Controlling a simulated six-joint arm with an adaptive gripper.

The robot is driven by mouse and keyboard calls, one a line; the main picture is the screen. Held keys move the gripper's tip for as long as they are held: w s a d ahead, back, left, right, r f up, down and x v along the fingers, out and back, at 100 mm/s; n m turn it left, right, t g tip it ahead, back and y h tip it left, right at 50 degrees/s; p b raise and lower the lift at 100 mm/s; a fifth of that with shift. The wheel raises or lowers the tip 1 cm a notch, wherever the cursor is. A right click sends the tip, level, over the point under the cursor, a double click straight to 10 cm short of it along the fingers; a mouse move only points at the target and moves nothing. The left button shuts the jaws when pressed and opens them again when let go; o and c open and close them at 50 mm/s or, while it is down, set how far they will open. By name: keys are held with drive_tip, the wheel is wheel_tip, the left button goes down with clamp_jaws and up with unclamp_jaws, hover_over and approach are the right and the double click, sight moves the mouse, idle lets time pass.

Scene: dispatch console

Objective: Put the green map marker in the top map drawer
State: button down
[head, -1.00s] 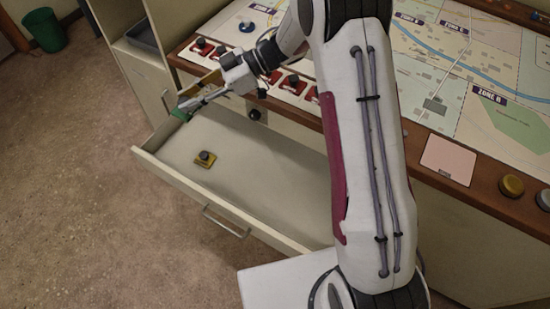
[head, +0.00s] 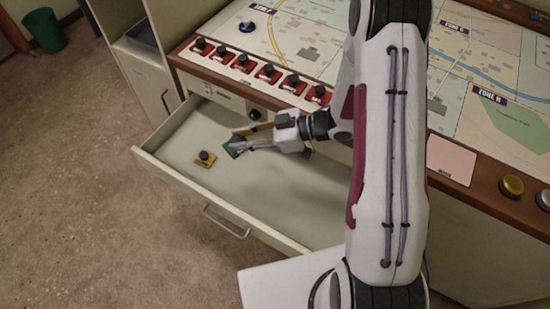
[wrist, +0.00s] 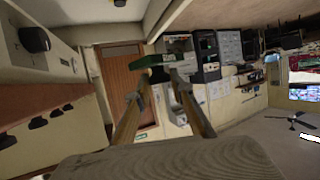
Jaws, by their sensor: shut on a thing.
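The green map marker (head: 232,150) is between the fingertips of my gripper (head: 240,142), which is shut on it. It also shows in the wrist view (wrist: 152,62), held across the fingertips of my gripper (wrist: 155,80). The top map drawer (head: 187,187) is pulled out, and the marker is over its inside, to the right of a yellow marker. I cannot tell whether the green marker touches the drawer floor. My fingers hide part of the marker.
A yellow marker with a black knob (head: 205,159) lies in the drawer. A blue marker (head: 247,27) is on the map. The drawer's front and right have free room.

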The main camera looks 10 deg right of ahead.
drive_tip(key=s+d+f+m+t+h, duration=0.1)
drive_tip(key=s+d+f+m+t, duration=0.25)
drive_tip(key=d+f, duration=0.3)
drive_tip(key=m+t+h, duration=0.2)
hover_over(285, 208)
drive_tip(key=shift+g, duration=0.25)
drive_tip(key=shift+f, duration=2.9)
drive_tip(key=shift+f, duration=0.15)
drive_tip(key=shift+f, duration=2.8)
drive_tip(key=shift+f, duration=0.15)
drive_tip(key=shift+f, duration=1.9)
drive_tip(key=shift+f, duration=0.15)
